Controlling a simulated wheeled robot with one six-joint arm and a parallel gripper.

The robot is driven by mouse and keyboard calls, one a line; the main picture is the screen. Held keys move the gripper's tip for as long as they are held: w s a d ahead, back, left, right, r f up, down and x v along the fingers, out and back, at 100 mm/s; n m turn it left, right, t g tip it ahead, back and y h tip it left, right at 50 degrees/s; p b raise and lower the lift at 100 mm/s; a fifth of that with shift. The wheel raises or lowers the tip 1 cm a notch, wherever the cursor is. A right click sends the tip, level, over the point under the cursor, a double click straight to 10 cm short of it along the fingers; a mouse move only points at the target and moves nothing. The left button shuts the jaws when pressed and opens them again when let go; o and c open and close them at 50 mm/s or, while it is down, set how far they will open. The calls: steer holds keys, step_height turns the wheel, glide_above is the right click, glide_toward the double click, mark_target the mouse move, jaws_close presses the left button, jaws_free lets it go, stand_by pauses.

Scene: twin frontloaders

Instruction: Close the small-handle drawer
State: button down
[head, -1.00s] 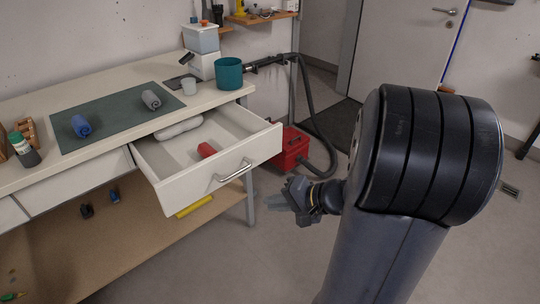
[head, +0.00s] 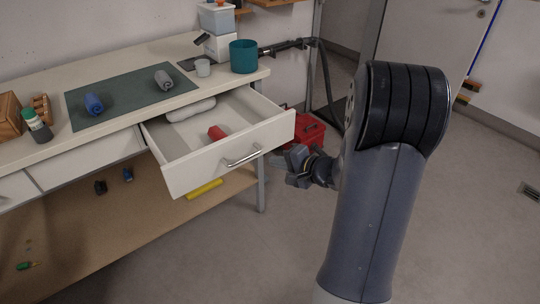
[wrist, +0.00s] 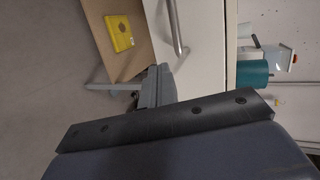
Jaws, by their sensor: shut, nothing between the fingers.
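The white drawer (head: 232,158) with a silver bar handle (head: 243,158) is pulled out from under the bench top in the head view. Inside it are a red block (head: 217,132) and a rolled white cloth (head: 190,108). My gripper (head: 279,161) is at the right of the drawer front, close to the handle. In the wrist view, the handle (wrist: 177,28) and the drawer front (wrist: 203,50) lie just ahead of my gripper (wrist: 95,87). The gripper is shut and empty. I cannot tell whether it touches the drawer front.
The bench top (head: 140,125) carries a green mat with two rolled cloths, a teal pot (head: 243,56) and a small cup. A red toolbox (head: 309,130) stands on the floor behind the drawer. A lower shelf (head: 110,215) runs underneath. Floor in front is clear.

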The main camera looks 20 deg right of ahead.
steer(key=shift+w+a+r, duration=0.2)
steer(key=shift+w+a, duration=0.2)
steer(key=shift+w, duration=0.25)
steer(key=shift+w+a+r, duration=0.2)
steer(key=shift+w+a, duration=0.2)
steer(key=shift+w, duration=0.25)
steer(key=shift+w, duration=0.1)
